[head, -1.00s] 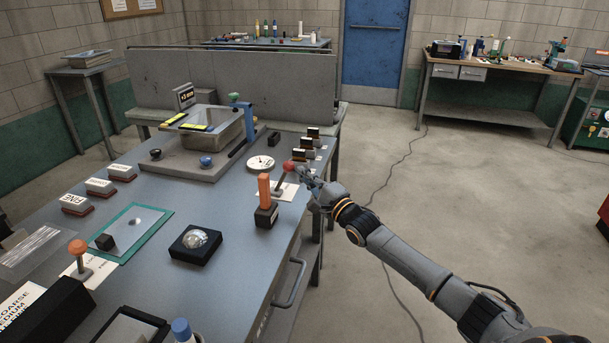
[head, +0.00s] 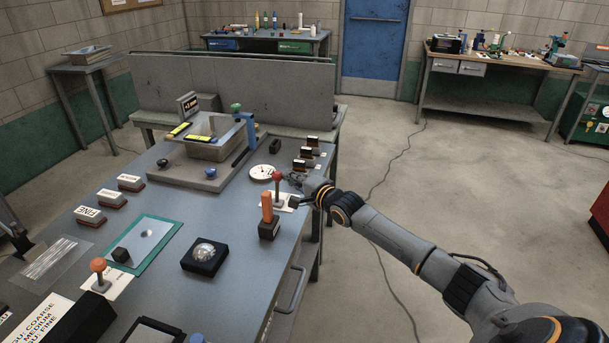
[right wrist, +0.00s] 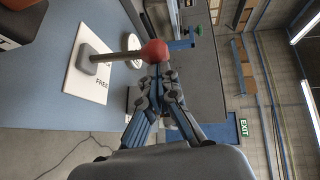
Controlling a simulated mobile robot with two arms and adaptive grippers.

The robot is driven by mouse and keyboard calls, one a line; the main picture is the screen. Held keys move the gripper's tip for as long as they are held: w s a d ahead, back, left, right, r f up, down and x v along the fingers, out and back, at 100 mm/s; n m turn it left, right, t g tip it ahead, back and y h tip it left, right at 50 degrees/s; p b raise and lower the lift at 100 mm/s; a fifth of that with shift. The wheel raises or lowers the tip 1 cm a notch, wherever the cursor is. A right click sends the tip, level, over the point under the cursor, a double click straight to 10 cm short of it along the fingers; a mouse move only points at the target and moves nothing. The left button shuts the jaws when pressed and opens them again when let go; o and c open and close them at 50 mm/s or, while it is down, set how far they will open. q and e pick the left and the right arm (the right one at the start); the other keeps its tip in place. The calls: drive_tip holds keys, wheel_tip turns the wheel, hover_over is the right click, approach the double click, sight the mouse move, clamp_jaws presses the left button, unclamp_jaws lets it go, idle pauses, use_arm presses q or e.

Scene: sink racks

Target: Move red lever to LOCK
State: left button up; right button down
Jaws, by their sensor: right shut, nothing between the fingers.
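The red lever (head: 277,177) has a round red knob on a thin stem and stands roughly upright on a white card (head: 267,203) at the bench's right side. In the right wrist view the red knob (right wrist: 154,51) is close up, and the card (right wrist: 88,75) reads FREE; I cannot read LOCK. My right gripper (head: 296,184) is just right of the lever. In the right wrist view the shut fingers (right wrist: 154,80) are at the knob's side, touching or nearly so, with nothing held.
An orange handle on a black block (head: 268,229) stands just in front of the lever. A white dial (head: 262,172) and several small dark blocks lie behind it. Another orange-knobbed lever (head: 98,266) is at front left. Open floor lies right of the bench.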

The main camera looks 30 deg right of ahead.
sight(275, 175)
drive_tip(key=w+a+r+g+p, duration=0.1)
drive_tip(key=p, duration=0.1)
drive_tip(key=w+a+n+g+p, duration=0.1)
drive_tip(key=p, duration=0.2)
drive_tip(key=shift+w+a+r+g+h, duration=0.2)
drive_tip(key=shift+w+r+g+h, duration=0.1)
drive_tip(key=shift+r+g+h, duration=0.1)
drive_tip(key=shift+w+a+f+n+g+h+p, duration=0.1)
drive_tip(key=shift+w+a+n+g+h+p, duration=0.3)
drive_tip(key=shift+p, duration=0.45)
use_arm(q)
wheel_tip(275, 175, up, 10)
drive_tip(key=p, duration=0.1)
drive_tip(key=shift+f, duration=0.25)
use_arm(e)
drive_tip(key=shift+w+a+f+g, duration=0.3)
drive_tip(key=shift+w+g, duration=0.2)
drive_tip(key=shift+n, duration=0.3)
use_arm(q)
drive_tip(key=shift+r, duration=0.1)
use_arm(e)
drive_tip(key=shift+r, duration=0.1)
